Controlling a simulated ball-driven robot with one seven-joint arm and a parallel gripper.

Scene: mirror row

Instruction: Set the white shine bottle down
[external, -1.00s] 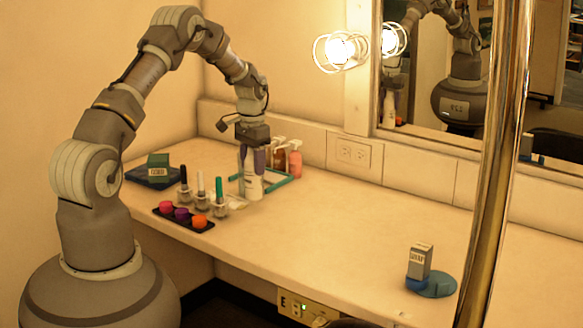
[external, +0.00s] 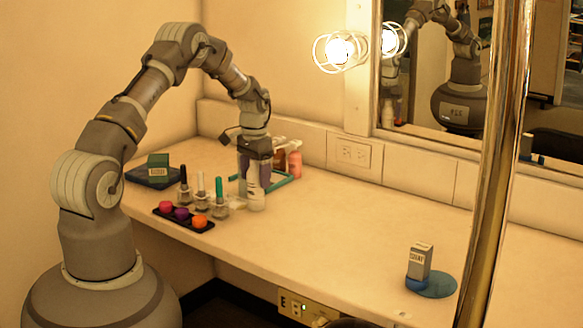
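The white shine bottle (external: 257,200) is upright between the fingers of my gripper (external: 254,178), at the left part of the counter. My gripper points down and is shut on the bottle's upper part, which the fingers partly hide. The bottle's base is at or just above the counter top (external: 330,225); I cannot tell whether it touches.
Several nail polish bottles (external: 201,192) stand just left of the bottle, behind a black tray (external: 171,221) of coloured pots. A teal-edged tray (external: 284,183) with pump bottles (external: 295,160) is behind. A grey box (external: 420,262) stands on a blue round mat (external: 440,285) at right. The counter's middle is clear.

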